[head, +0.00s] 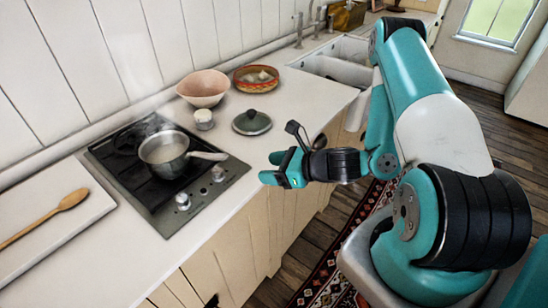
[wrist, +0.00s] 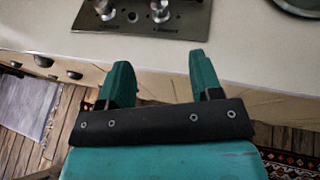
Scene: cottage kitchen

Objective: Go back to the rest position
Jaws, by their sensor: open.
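My gripper (head: 272,169) is at the front edge of the counter (head: 240,203), to the right of the stove in the head view. In the wrist view, my gripper (wrist: 160,72) has its two teal fingers spread apart with nothing between them. The fingertips point toward the counter's front edge, with the stove's knobs beyond them.
A steaming saucepan (head: 163,152) stands on the stove (head: 128,158). A pot lid (head: 252,122), a small white jar (head: 204,120), a pink bowl (head: 203,88) and a patterned basket (head: 257,79) are behind my gripper. A wooden spoon (head: 45,217) lies on a white board at left.

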